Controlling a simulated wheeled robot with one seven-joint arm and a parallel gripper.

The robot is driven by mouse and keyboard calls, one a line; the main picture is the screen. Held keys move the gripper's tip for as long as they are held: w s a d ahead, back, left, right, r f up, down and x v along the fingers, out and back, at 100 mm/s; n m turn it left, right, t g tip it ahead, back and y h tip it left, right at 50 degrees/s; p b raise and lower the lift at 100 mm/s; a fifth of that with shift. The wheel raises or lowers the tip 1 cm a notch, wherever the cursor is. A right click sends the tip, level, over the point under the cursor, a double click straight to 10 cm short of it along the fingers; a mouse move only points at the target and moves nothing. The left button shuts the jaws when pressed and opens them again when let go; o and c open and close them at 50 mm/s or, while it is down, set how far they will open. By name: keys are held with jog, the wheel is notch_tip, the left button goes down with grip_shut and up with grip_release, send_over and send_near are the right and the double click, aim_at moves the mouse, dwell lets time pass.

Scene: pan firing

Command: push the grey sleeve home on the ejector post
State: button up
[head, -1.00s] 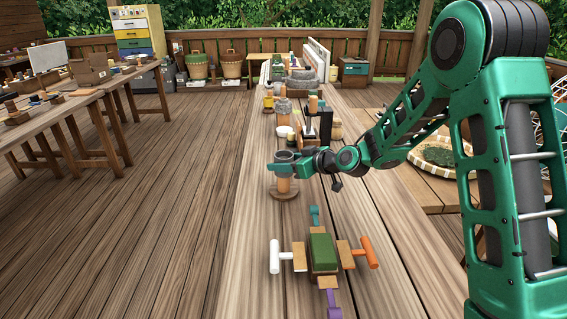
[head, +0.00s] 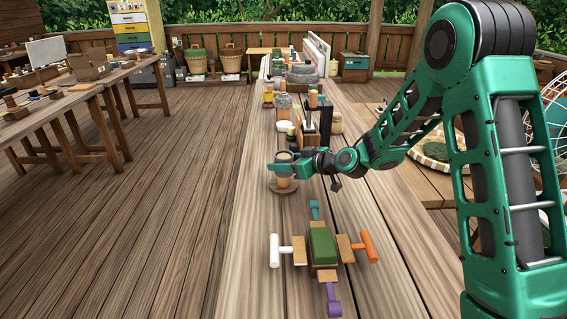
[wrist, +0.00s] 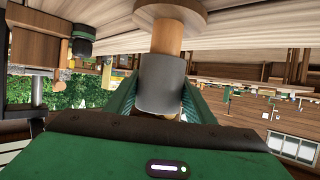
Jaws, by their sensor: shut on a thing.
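The grey sleeve (head: 284,157) is around the upright wooden ejector post (head: 284,182), which rises from a round wooden base (head: 273,188) on the long bench. My gripper (head: 285,168) is shut on the sleeve from the right. In the wrist view, which looks upside down, the sleeve (wrist: 163,85) sits between my two fingers (wrist: 161,97). A bare length of post (wrist: 167,38) shows between the sleeve and the base disc (wrist: 170,12), so they are apart. A bit of tan shows at the sleeve's open end.
Nearer on the bench is a green block fixture (head: 322,246) with white, orange, purple and teal handles. Behind the post stand a dark stand (head: 312,125), a white bowl (head: 284,126) and jars. Bare bench lies left of the fixture.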

jog(key=shift+f, duration=2.15)
jog(key=o, duration=1.3)
jog(key=v, duration=1)
jog(key=shift+d+f, duration=0.1)
jog(key=shift+s+d+r, duration=0.2)
jog(key=shift+s+r, duration=0.1)
jog(key=shift+s, duration=0.15)
jog(key=s+d+r+m+g+h, duration=0.2)
jog(key=s+d+r+m+h, duration=0.1)
jog(key=s+d, duration=0.4)
jog(key=s+d+r+m+g+h, duration=0.1)
jog(key=s+d+r+m+h, duration=0.2)
jog(key=s+d, duration=0.45)
jog(key=s+d+r+m+g+h, duration=0.2)
jog(key=s+d+m+h, duration=0.15)
jog(key=s, duration=0.65)
jog(key=s+d+m+g, duration=0.1)
jog(key=s+d+m, duration=0.1)
jog(key=s+d, duration=0.2)
jog(key=s+d+f+m+g, duration=0.1)
jog(key=s+d+m+g, duration=0.1)
jog(key=s+d, duration=0.2)
jog(key=s+d+f+m+g, duration=0.1)
jog(key=s+d, duration=0.3)
jog(key=s, duration=0.4)
jog(key=shift+s+d+f+m, duration=0.15)
jog(key=shift+s+d+m, duration=0.2)
jog(key=shift+m, duration=0.3)
